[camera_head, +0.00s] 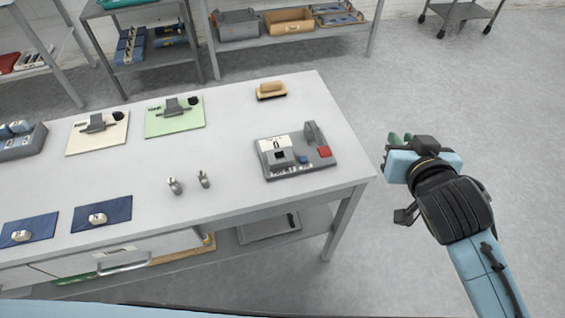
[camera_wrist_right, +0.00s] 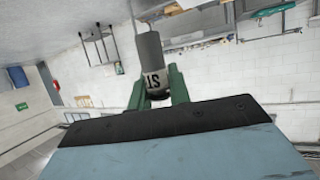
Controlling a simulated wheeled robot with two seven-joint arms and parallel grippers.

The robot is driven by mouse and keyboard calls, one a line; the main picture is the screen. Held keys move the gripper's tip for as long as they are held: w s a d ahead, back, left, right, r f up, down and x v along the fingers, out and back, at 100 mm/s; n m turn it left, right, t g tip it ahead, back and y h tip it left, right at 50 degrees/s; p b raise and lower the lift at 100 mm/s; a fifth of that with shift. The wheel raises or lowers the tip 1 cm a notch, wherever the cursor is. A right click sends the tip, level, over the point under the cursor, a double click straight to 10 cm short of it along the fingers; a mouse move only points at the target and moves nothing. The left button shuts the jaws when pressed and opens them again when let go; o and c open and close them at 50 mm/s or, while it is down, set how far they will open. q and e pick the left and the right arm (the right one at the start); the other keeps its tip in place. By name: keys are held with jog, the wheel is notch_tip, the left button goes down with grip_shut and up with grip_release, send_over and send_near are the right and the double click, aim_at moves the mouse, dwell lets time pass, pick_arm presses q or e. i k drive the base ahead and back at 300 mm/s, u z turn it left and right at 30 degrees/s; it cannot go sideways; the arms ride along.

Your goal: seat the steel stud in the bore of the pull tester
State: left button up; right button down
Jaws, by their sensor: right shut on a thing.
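The pull tester (camera_head: 318,163) is a grey base near the table's right end, with a grey block, an upright bracket, and blue and red parts. The block has a dark opening in its top; its inside is too small to make out. My right gripper (camera_head: 398,138) is off the table's right edge, apart from the tester. In the right wrist view its green fingers (camera_wrist_right: 157,88) are shut on the steel stud (camera_wrist_right: 149,52), a grey cylinder with a black-lettered white band. The stud is mostly hidden in the head view. My left gripper is not in view.
Two small metal pieces (camera_head: 174,186) stand left of the tester. A tan block (camera_head: 271,90) lies behind it. A green mat (camera_head: 175,117), a cream mat (camera_head: 98,133) and blue mats (camera_head: 102,213) carry other items. Bare tabletop surrounds the tester; open floor lies right of the table.

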aim_at(280, 161)
jog(key=k, duration=0.45)
jog(key=z, duration=1)
jog(key=i, duration=0.85)
jog(key=u, duration=2.15)
